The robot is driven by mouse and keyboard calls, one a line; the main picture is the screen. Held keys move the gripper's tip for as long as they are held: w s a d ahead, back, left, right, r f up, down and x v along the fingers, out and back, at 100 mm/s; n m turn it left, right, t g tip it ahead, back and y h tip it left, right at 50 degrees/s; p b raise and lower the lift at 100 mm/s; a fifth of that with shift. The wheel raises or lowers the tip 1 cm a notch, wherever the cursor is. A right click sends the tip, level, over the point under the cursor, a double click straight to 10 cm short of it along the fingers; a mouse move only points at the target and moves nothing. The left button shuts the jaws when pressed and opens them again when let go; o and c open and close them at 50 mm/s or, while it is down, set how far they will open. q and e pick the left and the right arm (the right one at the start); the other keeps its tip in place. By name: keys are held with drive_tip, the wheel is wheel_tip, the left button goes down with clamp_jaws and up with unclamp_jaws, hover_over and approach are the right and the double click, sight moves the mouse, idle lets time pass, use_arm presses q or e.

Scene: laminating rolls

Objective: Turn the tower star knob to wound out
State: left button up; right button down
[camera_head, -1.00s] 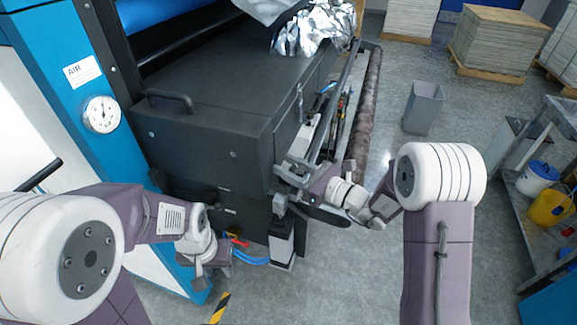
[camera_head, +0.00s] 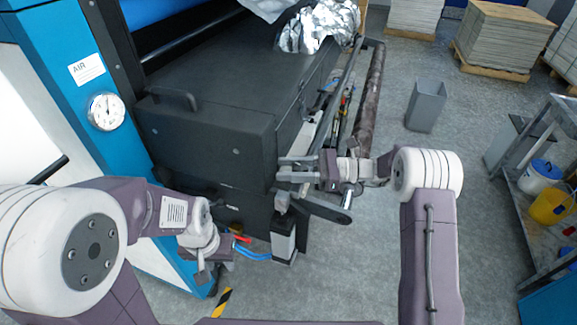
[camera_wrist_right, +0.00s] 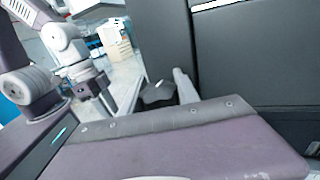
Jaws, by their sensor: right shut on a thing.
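My right gripper (camera_head: 290,168) reaches left to the front corner of the dark machine box. Its two grey fingers show one above the other. In the right wrist view a dark lobed knob (camera_wrist_right: 158,94) sits beside a pale grey finger, in front of a dark upright panel. The gripper is shut on this knob; the exact contact is partly hidden by the gripper body. In the head view the knob is hidden and its turn angle cannot be read. My left gripper (camera_head: 207,275) hangs low by the blue frame; its finger gap is unclear.
The dark box (camera_head: 210,130) has a handle (camera_head: 172,97) on top. A round gauge (camera_head: 106,112) is on the blue frame. A long dark roll (camera_head: 370,95) runs back on the right. A grey bin (camera_head: 426,106) stands on open floor. A cart with buckets is far right.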

drive_tip(key=shift+g, duration=0.3)
drive_tip(key=c, duration=0.9)
unclamp_jaws()
drive_tip(key=d+b, duration=0.1)
drive_tip(key=d, duration=0.8)
drive_tip(key=shift+w+b, duration=0.15)
drive_tip(key=shift+b, duration=0.25)
